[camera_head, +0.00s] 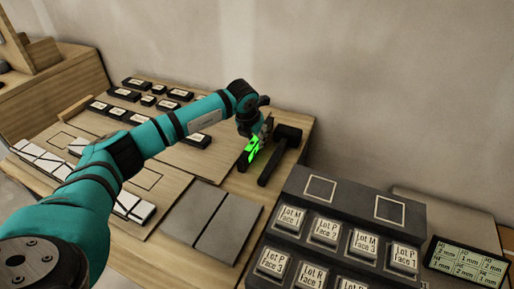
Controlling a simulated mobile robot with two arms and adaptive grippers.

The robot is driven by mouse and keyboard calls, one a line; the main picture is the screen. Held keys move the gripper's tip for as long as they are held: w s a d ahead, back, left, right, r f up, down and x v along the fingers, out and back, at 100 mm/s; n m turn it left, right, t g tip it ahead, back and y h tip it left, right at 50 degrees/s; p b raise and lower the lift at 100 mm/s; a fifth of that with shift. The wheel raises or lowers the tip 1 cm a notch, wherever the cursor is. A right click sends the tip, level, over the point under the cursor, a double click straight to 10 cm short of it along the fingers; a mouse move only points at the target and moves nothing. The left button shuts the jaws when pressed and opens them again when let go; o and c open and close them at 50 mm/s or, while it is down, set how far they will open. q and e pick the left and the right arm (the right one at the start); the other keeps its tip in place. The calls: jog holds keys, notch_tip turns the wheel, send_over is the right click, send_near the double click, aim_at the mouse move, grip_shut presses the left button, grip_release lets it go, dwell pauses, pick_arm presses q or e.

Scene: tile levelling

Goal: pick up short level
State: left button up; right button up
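A small bright green and black piece (249,153), which looks like the short level, is near the back right of the wooden worktop (225,177). My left gripper (262,130) is right at its upper end, pointing down. The fingers are small, dark and partly hidden, so I cannot tell whether they are open or closed around it, or whether the piece is raised off the wood. My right gripper is not in view.
A black mallet (279,153) lies just right of the green piece. Grey tiles (228,228) lie in front. A dark stepped rack (293,190) of labelled lot blocks and a display (468,262) stand at right. Black labelled blocks (122,94) and white tiles (50,165) are at left.

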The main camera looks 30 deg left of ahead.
pick_arm(q)
jog(key=shift+x, duration=0.85)
jog(key=shift+r, duration=0.1)
grip_shut()
jog(key=shift+r, duration=0.2)
